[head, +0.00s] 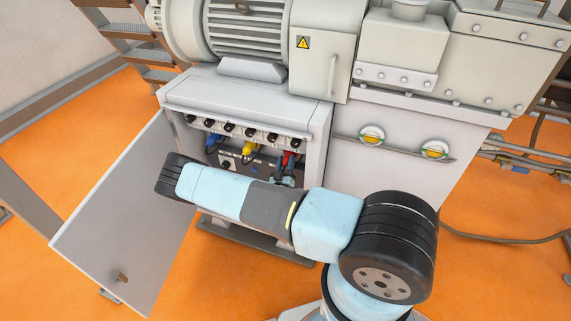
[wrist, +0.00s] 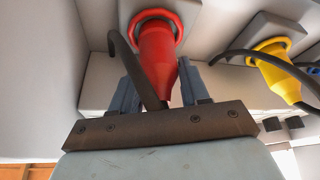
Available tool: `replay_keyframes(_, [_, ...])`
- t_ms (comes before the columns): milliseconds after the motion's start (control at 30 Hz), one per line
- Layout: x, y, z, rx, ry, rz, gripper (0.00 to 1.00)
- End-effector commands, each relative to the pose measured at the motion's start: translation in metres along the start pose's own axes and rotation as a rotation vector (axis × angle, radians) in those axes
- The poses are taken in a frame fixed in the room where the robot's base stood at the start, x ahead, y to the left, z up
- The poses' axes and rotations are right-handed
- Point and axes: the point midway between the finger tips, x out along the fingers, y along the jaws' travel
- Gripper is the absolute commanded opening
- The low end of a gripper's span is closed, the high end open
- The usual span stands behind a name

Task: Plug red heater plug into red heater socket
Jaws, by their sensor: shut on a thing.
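The red heater plug (wrist: 158,65) is a tapered red body in the middle of the wrist view. Its wide end is up at the red ring of the red heater socket (wrist: 141,15); I cannot tell how deep it sits. My gripper (wrist: 160,88) is shut on the plug's narrow lower part, with one blue-grey finger on each side. A dark cable leaves the plug's lower end and bends up to the left. In the head view the red plug (head: 289,158) shows small inside the cabinet, and my arm hides most of the gripper.
A yellow plug (wrist: 275,75) with a dark cable sits in its socket to the right in the wrist view. A blue plug (head: 212,146) is further left in the head view. The cabinet door (head: 125,215) stands open at left. Black knobs line the panel above.

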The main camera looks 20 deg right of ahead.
Motion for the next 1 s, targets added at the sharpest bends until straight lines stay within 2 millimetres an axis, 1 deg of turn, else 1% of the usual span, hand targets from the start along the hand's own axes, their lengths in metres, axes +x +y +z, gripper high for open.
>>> replay_keyframes(133, [0.003,0.0,0.001,0.0,0.0,0.0,0.18])
replay_keyframes(167, [0.002,0.0,0.001,0.0,0.0,0.0,0.48])
replay_keyframes(433, [0.002,0.0,0.001,0.0,0.0,0.0,0.74])
replay_keyframes(667, [0.002,0.0,0.001,0.0,-0.001,0.0,0.75])
replay_keyframes(767, [-0.001,0.0,0.001,0.0,-0.001,0.0,0.75])
replay_keyframes(867, [-0.011,0.0,0.001,0.0,-0.001,-0.001,0.75])
replay_keyframes(1000, [-0.033,-0.001,0.002,0.0,-0.002,-0.002,0.75])
